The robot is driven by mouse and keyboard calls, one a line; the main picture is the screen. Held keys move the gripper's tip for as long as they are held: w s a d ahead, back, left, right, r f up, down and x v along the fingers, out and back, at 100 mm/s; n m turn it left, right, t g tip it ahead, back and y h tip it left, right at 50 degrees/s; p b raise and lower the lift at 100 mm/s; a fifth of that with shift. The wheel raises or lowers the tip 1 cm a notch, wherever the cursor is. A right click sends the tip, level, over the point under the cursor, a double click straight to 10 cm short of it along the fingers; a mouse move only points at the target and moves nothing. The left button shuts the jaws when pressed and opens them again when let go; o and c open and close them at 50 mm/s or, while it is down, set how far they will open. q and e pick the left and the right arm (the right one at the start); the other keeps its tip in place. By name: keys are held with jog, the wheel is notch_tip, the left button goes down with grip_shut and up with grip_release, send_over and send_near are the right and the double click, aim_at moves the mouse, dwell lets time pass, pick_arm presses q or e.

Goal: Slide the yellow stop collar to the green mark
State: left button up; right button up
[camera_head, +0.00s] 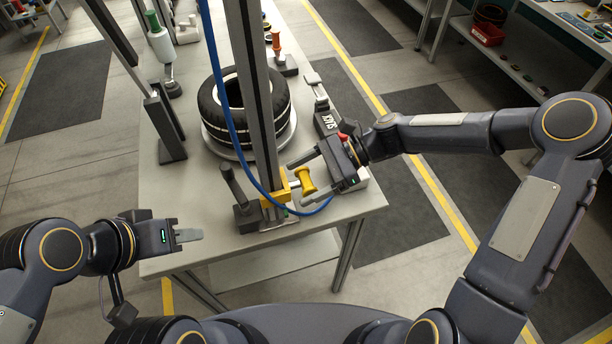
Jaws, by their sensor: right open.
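The yellow stop collar (270,198) sits low on a dark upright post (253,110) near the front of the table. Its yellow spool-shaped knob (306,180) sticks out to the right. My right gripper (298,180) comes in from the right and is open. Its two fingers lie on the far and near sides of the knob, and I cannot tell whether either touches it.
A tyre (213,108) lies on a round plate behind the post. A blue hose (226,105) hangs past the post and loops near the collar. A dark lever (233,185) stands left of the collar. The table's front left (190,205) is clear.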

jog(key=c, duration=1.4)
notch_tip(320, 180, down, 7)
jog(key=b, duration=0.3)
jog(key=shift+r+b, duration=0.2)
jog(key=shift+b, duration=0.1)
jog(key=shift+r, duration=0.1)
jog(key=o, duration=1.4)
